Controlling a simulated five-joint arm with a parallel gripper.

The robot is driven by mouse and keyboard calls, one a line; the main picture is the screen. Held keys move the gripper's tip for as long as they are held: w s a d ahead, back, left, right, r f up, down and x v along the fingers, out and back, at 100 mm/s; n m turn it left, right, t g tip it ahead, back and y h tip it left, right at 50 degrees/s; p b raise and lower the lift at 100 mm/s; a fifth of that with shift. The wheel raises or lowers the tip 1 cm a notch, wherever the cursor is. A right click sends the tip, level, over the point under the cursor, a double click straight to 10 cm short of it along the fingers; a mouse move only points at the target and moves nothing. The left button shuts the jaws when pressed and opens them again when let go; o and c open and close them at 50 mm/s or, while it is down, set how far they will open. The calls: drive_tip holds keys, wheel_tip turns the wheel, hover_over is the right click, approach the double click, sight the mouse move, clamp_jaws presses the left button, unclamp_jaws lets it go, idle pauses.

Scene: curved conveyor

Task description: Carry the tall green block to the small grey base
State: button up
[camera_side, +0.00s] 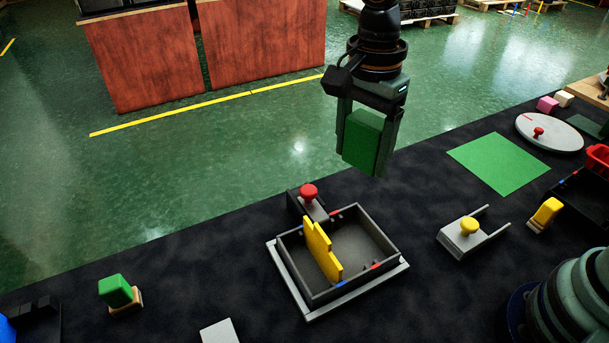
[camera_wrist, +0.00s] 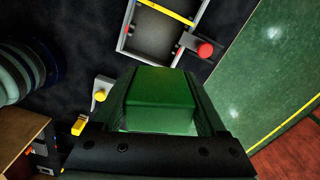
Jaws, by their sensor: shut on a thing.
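My gripper (camera_side: 366,142) is shut on the tall green block (camera_side: 363,141) and holds it upright in the air, above and behind the dark tray. The block also fills the middle of the wrist view (camera_wrist: 160,92), between the fingers. A small light-grey flat piece (camera_side: 220,332), which looks like the grey base, lies at the bottom edge of the side view, partly cut off. It is well to the lower left of my gripper in the picture. I cannot make it out in the wrist view.
Another green block (camera_side: 115,290) sits on a wooden base at left. A yellow-knobbed slider (camera_side: 468,232) and green mat (camera_side: 499,163) lie right.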

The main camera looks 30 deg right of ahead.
drive_tip(key=a+m, duration=0.1)
drive_tip(key=s+a+m, duration=0.1)
drive_tip(key=a+m, duration=0.1)
drive_tip(key=a, duration=0.1)
drive_tip(key=shift+s+a+r, duration=0.1)
drive_tip(key=shift+s+r, duration=0.15)
approach(333, 249)
drive_tip(key=shift+m, duration=0.3)
drive_tip(key=f, duration=0.2)
drive_tip(key=s+a+f, duration=0.1)
drive_tip(key=f, duration=0.3)
drive_tip(key=shift+s+a+f, duration=0.1)
drive_tip(key=shift+s+a, duration=0.05)
drive_tip(key=shift+s, duration=0.25)
drive_tip(key=shift+f, duration=0.15)
drive_tip(key=o, duration=1.3)
